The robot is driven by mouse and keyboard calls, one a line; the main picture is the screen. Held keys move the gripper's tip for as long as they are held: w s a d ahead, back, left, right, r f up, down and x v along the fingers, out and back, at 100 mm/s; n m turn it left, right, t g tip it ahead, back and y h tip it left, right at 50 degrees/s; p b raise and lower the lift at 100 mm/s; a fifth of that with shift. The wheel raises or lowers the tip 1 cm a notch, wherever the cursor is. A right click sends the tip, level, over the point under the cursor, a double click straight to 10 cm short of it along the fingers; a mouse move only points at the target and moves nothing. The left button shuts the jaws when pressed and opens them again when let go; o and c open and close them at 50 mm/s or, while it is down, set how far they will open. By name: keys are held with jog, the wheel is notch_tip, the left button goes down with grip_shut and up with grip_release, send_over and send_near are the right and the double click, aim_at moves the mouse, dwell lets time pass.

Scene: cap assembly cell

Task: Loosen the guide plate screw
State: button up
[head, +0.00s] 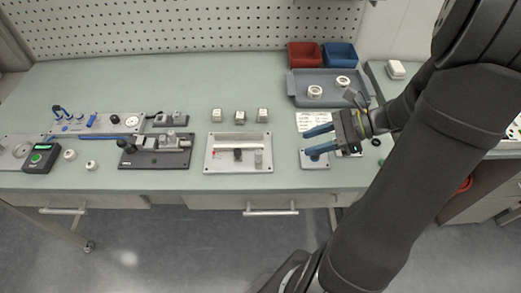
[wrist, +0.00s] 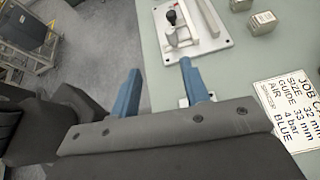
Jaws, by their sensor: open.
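My gripper (head: 307,141) is open with nothing between its two blue fingers. It is over the right part of the bench, above a small plate with a blue part (head: 315,161). A pale base plate (head: 213,166) lies to its left, with a light bar along it. A black knob (head: 238,154), which looks like the guide plate screw, stands near its middle. In the wrist view, the knob (wrist: 171,17) shows beyond the fingertips (wrist: 160,68), well apart from them. Any thread below the knob is hidden.
Several white blocks (head: 240,116) stand behind the plate. A grey tray (head: 300,98) with white rings is at the back right, before red (head: 305,55) and blue (head: 340,56) bins. A dark fixture (head: 155,160) is to the left. A job card (wrist: 291,105) lies nearby.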

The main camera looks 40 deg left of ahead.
aim_at(258, 152)
jog(key=s+a+f, duration=0.2)
jog(key=a, duration=0.2)
jog(key=s+a+f+y, duration=0.1)
jog(key=s+a+f, duration=0.2)
jog(key=s+a+f+m+t+y, duration=0.1)
jog(key=s+a+f, duration=0.2)
jog(key=a, duration=0.1)
jog(key=shift+s+a+f, duration=0.15)
jog(key=shift+a+f, duration=0.05)
jog(key=shift+a, duration=0.1)
dwell(0.3)
grip_shut()
